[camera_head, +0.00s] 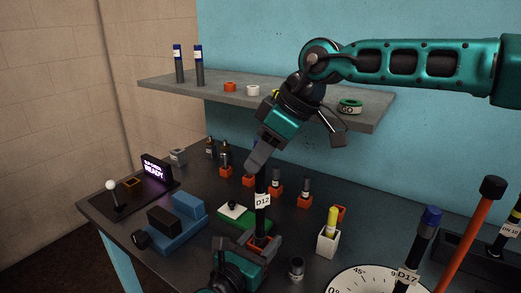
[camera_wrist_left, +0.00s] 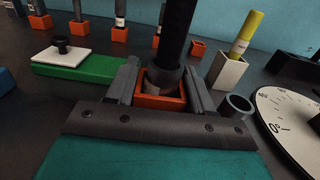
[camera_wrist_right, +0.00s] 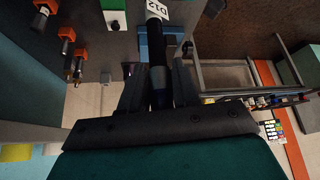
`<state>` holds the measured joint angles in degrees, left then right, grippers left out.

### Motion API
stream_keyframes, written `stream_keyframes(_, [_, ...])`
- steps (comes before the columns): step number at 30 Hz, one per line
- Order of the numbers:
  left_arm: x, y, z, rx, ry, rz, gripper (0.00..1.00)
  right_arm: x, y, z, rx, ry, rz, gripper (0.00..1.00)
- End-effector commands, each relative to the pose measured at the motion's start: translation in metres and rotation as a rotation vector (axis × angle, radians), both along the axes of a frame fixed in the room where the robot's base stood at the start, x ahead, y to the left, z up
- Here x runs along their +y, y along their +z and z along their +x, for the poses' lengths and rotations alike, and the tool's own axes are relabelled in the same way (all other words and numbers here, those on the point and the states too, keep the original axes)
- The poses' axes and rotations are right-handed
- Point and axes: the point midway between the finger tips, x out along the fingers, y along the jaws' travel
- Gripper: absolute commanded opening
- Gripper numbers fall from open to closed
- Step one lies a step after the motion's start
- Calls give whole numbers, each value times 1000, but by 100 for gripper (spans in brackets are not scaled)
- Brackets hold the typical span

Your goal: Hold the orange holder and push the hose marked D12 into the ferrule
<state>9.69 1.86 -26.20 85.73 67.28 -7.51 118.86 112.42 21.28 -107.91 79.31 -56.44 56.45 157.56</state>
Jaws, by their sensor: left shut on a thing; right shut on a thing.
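The orange holder (camera_head: 262,241) stands at the front middle of the bench; it also shows in the left wrist view (camera_wrist_left: 160,102). My left gripper (camera_head: 258,250) is shut on it, one finger on each side. A dark grey ferrule (camera_wrist_left: 163,80) sits in the holder. The black hose (camera_head: 261,222) with the white D12 label stands about upright over it, its lower end at the ferrule's mouth. How deep it sits inside I cannot tell. My right gripper (camera_head: 259,163) is shut on the hose above the label; the hose also shows in the right wrist view (camera_wrist_right: 156,40).
Several small orange holders (camera_head: 304,201) stand behind. A green block (camera_head: 232,214) is left of the hose, a white box with a yellow piece (camera_head: 328,242) right of it. A loose grey ring (camera_head: 296,267), a dial (camera_head: 350,280) and the D17 hose (camera_head: 417,250) are at front right. A shelf (camera_head: 375,117) hangs behind.

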Motion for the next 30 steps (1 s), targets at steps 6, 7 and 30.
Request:
stream_keyframes(6, [0, 0, 0, 1, 0, 1, 22, 0, -1, 0, -1, -1, 2, 43])
stream_keyframes(7, [0, 0, 0, 1, 0, 1, 22, 0, -1, 0, -1, -1, 2, 46])
stream_keyframes(30, [0, 0, 0, 0, 0, 0, 22, -29, 49, -8, -3, -2, 2, 60])
